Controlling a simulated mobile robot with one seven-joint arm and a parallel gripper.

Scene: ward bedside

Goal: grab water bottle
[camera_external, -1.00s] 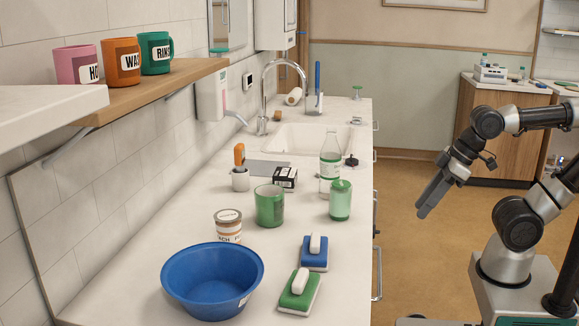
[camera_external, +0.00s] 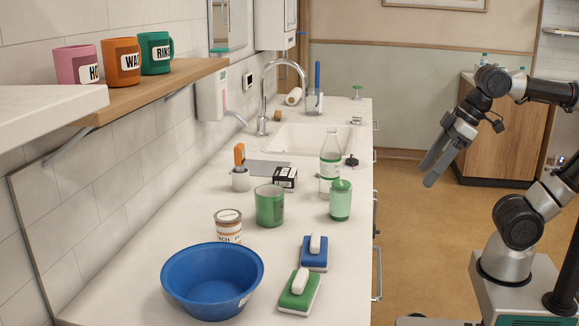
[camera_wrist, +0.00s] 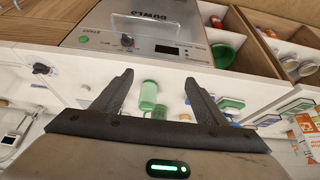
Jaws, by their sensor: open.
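The clear water bottle (camera_external: 330,158), with a pale label and some green on it, stands upright on the counter (camera_external: 180,205) near the sink. A green lidded jar (camera_external: 340,201) stands just in front of it. My gripper (camera_external: 427,175) is open and empty, in the air right of the counter and clear of the bottle. In the wrist view my gripper's (camera_wrist: 159,78) two fingers are spread. A pale green cylinder (camera_wrist: 148,95) shows between them; I cannot tell whether it is the bottle or the jar.
A green cup (camera_external: 269,206), a small tin (camera_external: 228,225), a blue basin (camera_external: 212,283) and two sponge brushes (camera_external: 314,254) stand nearer on the counter. A black-and-white box (camera_external: 285,179) is left of the bottle. The sink (camera_external: 308,138) lies behind.

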